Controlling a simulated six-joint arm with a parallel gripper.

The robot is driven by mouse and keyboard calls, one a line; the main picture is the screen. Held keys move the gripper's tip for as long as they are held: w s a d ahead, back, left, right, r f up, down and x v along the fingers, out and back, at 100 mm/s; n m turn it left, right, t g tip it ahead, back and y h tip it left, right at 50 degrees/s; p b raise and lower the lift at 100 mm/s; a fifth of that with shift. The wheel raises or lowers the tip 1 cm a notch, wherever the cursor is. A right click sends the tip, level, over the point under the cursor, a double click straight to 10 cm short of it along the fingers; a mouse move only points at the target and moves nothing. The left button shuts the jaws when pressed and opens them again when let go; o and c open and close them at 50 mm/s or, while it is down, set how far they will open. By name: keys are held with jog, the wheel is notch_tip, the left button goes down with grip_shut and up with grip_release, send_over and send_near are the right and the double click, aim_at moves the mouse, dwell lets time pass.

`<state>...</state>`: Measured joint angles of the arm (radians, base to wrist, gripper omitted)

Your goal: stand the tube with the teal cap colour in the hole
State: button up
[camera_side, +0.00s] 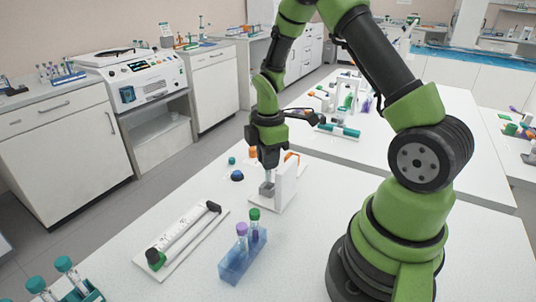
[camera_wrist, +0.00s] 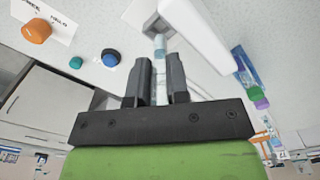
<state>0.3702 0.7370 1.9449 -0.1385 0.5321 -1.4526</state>
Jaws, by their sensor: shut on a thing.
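My gripper (camera_wrist: 159,82) is shut on a clear tube (camera_wrist: 160,68), seen between its fingers in the wrist view. The tube's far end looks pale bluish-teal; I cannot make out a cap clearly. That end is close to a grey piece (camera_wrist: 151,24) at the foot of a white upright block (camera_wrist: 195,30); I cannot tell whether they touch. In the side view my gripper (camera_side: 268,163) points down beside the white block (camera_side: 287,183), above the grey piece (camera_side: 267,188). A hole is not clearly visible there.
A translucent blue rack (camera_side: 243,260) holds purple-capped and green-capped tubes. A white ruled track (camera_side: 183,238) lies left of it. A blue button (camera_side: 237,176), a small teal button (camera_side: 232,160) and an orange knob (camera_side: 253,153) are near my gripper. Teal-capped tubes (camera_side: 63,264) stand front left.

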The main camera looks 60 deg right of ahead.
jog(key=shift+f, duration=0.65)
dwell(0.9)
jog(key=shift+f, duration=0.35)
jog(key=shift+f, duration=0.3)
dwell(0.4)
jog(key=o, duration=0.8)
jog(key=shift+r, duration=0.1)
notch_tip(320, 180, up, 10)
jog(key=shift+f, duration=0.1)
dwell(0.6)
